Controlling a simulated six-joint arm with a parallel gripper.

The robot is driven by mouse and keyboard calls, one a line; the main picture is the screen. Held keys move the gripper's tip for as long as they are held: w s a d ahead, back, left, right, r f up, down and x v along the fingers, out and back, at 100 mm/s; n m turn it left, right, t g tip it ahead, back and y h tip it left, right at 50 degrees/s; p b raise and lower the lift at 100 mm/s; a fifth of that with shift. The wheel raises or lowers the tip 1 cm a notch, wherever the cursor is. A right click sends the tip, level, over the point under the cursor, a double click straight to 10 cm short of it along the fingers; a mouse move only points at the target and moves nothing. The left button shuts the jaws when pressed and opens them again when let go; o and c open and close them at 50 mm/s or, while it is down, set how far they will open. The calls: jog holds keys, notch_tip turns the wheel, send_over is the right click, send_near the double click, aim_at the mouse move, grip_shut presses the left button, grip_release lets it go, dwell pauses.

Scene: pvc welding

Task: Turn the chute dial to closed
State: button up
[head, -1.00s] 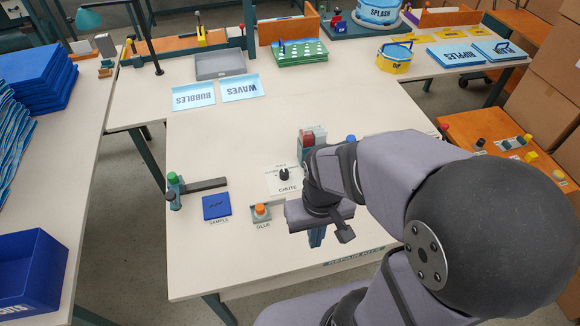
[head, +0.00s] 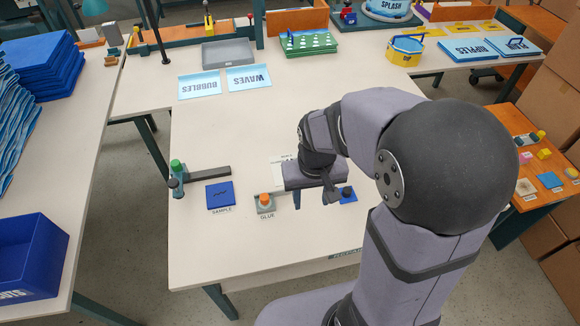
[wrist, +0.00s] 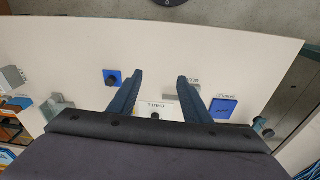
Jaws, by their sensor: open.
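The chute dial (wrist: 155,116) is a small dark knob on a white plate marked CHUTE (wrist: 148,106). In the wrist view it shows between my finger bases, partly cut off by the gripper body, and its pointer direction is too small to read. In the head view my arm hides the dial, and only the plate's left edge (head: 278,172) shows. My gripper (head: 313,201) is open and empty, pointing down over the table by the plate. In the wrist view both fingers (wrist: 159,79) are spread apart with bare white table between their tips.
The glue button (head: 265,202) with an orange top and the blue sample pad (head: 220,195) lie left of my gripper. A blue button block (head: 347,195) sits close on its right. A green-topped post with a dark bar (head: 205,173) stands farther left. The table's front is clear.

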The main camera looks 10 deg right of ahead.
jog(key=w+f+m+t+b, duration=0.15)
jog(key=w+f+b, duration=0.3)
jog(key=w, duration=0.65)
jog(key=w+f+m+t+b, duration=0.1)
jog(key=w+f+t+b, duration=0.3)
jog(key=w, duration=0.8)
jog(key=shift+w+d+f+g+h+p, duration=0.15)
jog(key=shift+w+f+g+p, duration=0.25)
jog(key=shift+f, duration=0.95)
jog(key=shift+w+d+f+g+h+p, duration=0.1)
jog(key=shift+w+f+g+p, duration=0.3)
jog(key=shift+f, duration=0.9)
jog(key=shift+w+d+f+g+h+p, duration=0.15)
jog(key=shift+w+f+g+p, duration=0.25)
jog(key=shift+f, duration=0.95)
jog(key=c, duration=1)
